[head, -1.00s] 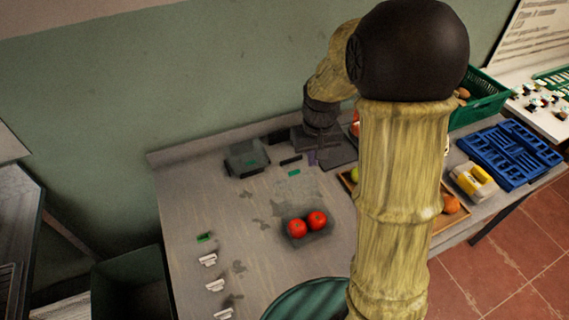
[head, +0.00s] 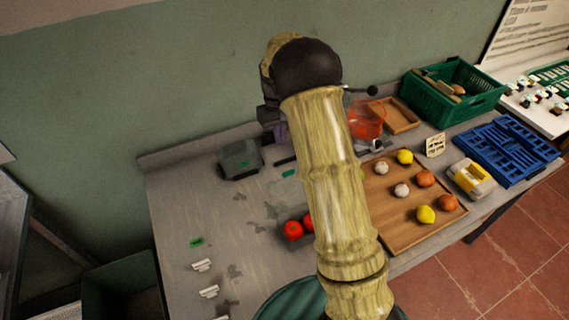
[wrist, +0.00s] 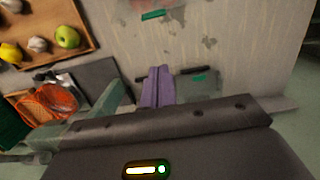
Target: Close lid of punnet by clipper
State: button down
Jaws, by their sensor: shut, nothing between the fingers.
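The clear punnet holds two red tomatoes (head: 293,230) on the grey table. My arm covers its right side. Its see-through lid (head: 284,196) seems to lie open behind the tomatoes, with a green label (head: 289,173) near its far edge. In the wrist view a green label (wrist: 152,14) shows at the top, and the tomatoes are out of frame. My gripper (wrist: 157,72) has purple fingers that are shut and empty. In the head view only a bit of purple (head: 281,132) shows, behind the punnet near the wall. I cannot make out a clipper.
Small white pieces (head: 202,265) lie front left.

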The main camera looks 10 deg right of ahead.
jog(key=s+f+p, duration=0.4)
jog(key=f+p, duration=0.1)
jog(key=f, duration=0.3)
jog(key=shift+s+d, duration=0.25)
jog(key=shift+d, duration=0.2)
jog(key=shift+d, duration=0.1)
